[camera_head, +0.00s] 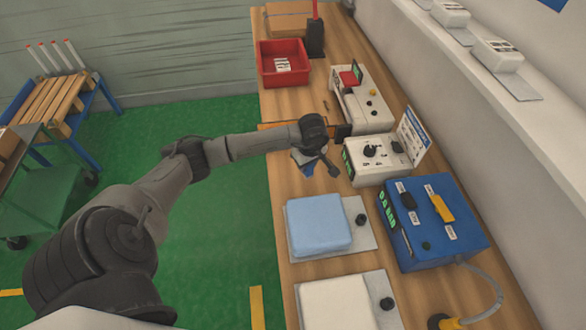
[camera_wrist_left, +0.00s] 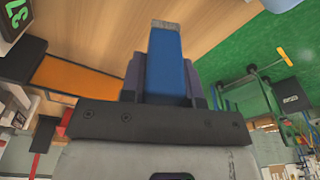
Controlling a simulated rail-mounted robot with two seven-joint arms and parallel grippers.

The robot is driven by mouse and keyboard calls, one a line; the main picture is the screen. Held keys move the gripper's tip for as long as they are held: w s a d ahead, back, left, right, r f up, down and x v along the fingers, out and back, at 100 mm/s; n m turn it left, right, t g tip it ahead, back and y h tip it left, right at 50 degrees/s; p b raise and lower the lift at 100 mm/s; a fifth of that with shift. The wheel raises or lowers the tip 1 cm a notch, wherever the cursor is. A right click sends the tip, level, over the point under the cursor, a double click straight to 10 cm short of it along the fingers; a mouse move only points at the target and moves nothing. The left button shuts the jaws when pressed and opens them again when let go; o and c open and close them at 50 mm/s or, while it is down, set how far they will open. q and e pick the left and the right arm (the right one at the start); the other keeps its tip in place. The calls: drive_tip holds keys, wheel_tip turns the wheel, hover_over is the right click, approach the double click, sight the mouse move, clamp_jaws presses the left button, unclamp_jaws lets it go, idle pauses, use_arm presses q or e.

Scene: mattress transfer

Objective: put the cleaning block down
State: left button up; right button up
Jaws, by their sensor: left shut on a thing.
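My left gripper (camera_head: 318,160) is over the wooden bench in the head view, between the orange strip and the light blue pad. It is shut on the cleaning block (camera_wrist_left: 170,68), a blue bar with a grey end, which points away from the gripper in the left wrist view. In the head view only a small blue part of the block (camera_head: 307,168) shows below the gripper. I cannot tell whether the block touches the bench. My right gripper is in neither view.
An orange strip (camera_wrist_left: 62,76) lies on the bench beside the gripper. A light blue pad (camera_head: 318,222) lies on a plate nearer me. A white control box (camera_head: 370,155) stands right of the gripper, a blue device (camera_head: 440,215) nearer. A red bin (camera_head: 283,62) stands farther back.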

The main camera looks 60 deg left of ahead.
use_arm(q)
drive_tip(key=a+f, duration=0.1)
drive_tip(key=s+a+f, duration=0.1)
drive_tip(key=a, duration=0.1)
drive_tip(key=a+f, duration=0.1)
drive_tip(key=a, duration=0.1)
drive_tip(key=shift+s+a+f, duration=0.15)
drive_tip(key=shift+s+f, duration=0.05)
drive_tip(key=shift+s, duration=0.2)
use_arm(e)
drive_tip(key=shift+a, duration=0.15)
use_arm(q)
drive_tip(key=shift+f, duration=2)
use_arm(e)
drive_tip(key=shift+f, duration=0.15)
use_arm(q)
drive_tip(key=shift+f+b, duration=0.2)
drive_tip(key=shift+b, duration=0.1)
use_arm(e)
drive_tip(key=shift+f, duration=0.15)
use_arm(q)
drive_tip(key=o, duration=0.8)
drive_tip(key=shift+r, duration=0.1)
drive_tip(key=shift+o, duration=0.2)
